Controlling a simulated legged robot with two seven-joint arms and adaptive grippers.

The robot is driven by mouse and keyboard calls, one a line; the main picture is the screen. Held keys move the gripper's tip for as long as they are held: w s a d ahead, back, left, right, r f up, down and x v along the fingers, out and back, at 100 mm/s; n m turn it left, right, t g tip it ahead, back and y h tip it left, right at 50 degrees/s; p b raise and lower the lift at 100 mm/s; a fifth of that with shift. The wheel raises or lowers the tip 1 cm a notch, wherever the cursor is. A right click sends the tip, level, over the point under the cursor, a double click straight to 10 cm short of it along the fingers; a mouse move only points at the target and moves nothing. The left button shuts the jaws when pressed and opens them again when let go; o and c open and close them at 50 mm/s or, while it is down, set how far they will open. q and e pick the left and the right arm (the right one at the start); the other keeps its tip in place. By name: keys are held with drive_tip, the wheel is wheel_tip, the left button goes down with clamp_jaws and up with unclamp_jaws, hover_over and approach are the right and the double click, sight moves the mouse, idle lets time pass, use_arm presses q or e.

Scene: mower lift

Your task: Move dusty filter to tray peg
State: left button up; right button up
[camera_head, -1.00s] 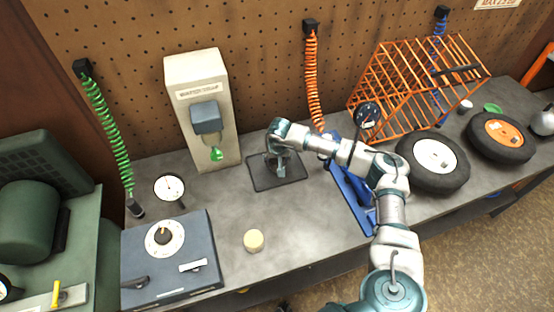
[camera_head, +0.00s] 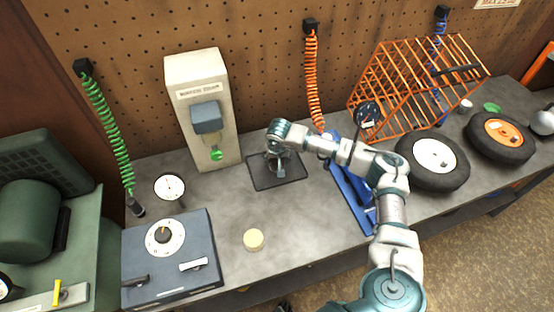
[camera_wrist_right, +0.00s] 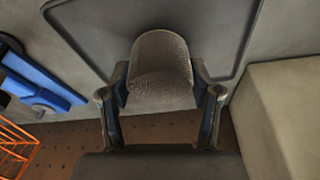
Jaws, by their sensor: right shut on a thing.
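The dusty filter (camera_wrist_right: 162,72) is a grey-brown, speckled cylinder with a rounded outline in the right wrist view. My right gripper (camera_wrist_right: 160,92) is shut on it, one finger on each side. In the head view my right gripper (camera_head: 278,170) points down over the tray (camera_head: 262,184), a flat dark grey plate with a raised rim. The wrist hides most of the filter there. The tray also shows behind the filter in the wrist view (camera_wrist_right: 215,32). I see no peg; it may be hidden, and I cannot tell whether the filter touches the tray. My left gripper is out of view.
A cream dispenser (camera_head: 184,120) stands left of the tray. A pale round piece (camera_head: 254,240) lies nearer the front, beside a blue-grey box with a dial (camera_head: 200,282). A blue stand (camera_head: 350,193), orange rack (camera_head: 400,75) and wheel (camera_head: 455,176) are to the right.

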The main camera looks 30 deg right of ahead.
drive_tip(key=shift+f+b, duration=0.3)
drive_tip(key=shift+f, duration=0.2)
drive_tip(key=o, duration=0.7)
drive_tip(key=shift+o, duration=0.2)
